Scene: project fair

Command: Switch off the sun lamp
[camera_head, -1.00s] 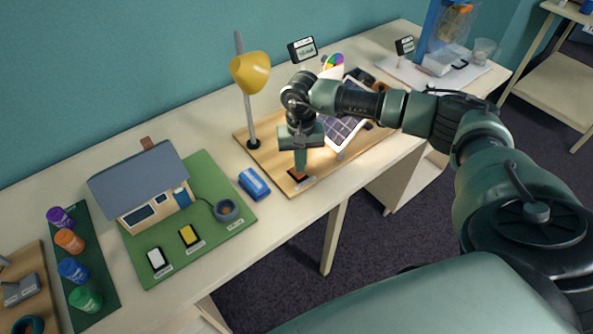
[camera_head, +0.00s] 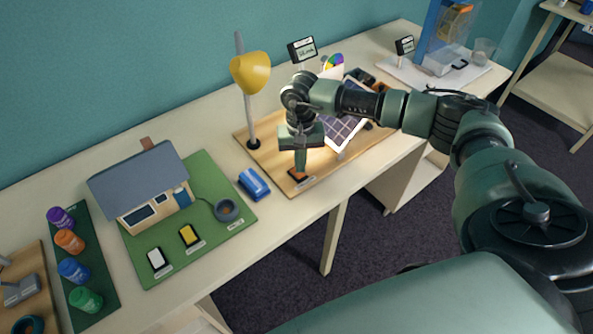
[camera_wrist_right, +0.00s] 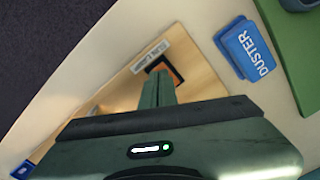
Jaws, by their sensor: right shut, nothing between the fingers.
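The sun lamp (camera_head: 250,72) has a yellow shade on a grey pole and stands on a wooden board. A bright patch of light lies on the board near the tilted solar panel (camera_head: 342,131). A small switch with a dark base and orange part (camera_head: 293,177) sits at the board's front edge; in the right wrist view the switch (camera_wrist_right: 172,69) is beside a label reading "SUN LAMP". My right gripper (camera_head: 299,171) is shut and empty, pointing down at the switch. Its fingertips (camera_wrist_right: 160,78) partly cover it; I cannot tell whether they touch. My left gripper is not in view.
A blue duster (camera_head: 254,183) lies just left of the board; it also shows in the right wrist view (camera_wrist_right: 246,48). A model house (camera_head: 145,185) on a green base stands farther left. A white tray (camera_head: 475,78) holds a clear box at the back right.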

